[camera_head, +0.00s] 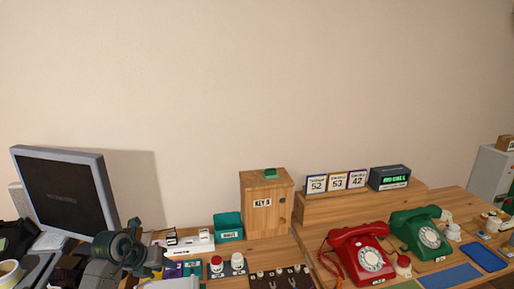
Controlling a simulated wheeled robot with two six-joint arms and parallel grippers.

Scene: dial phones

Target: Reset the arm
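My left arm comes in at the lower left, in front of the monitor's base. Its dark grey gripper (140,256) is raised over the left part of the desk, near a white device and some small coloured items. I see nothing clearly held in it, and its fingers are too small and dark to tell whether they are open or shut. My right gripper is not in view. A red dial phone (361,254) and a green dial phone (420,233) stand at the right, both well apart from my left gripper.
A monitor (64,192) stands at the left. A wooden box labelled KEY (264,205) and a teal bin (228,227) stand along the wall. A wooden shelf (400,193) bears three number cards (337,182) and a digital clock (390,177). Blue mats (450,277) lie at the right front.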

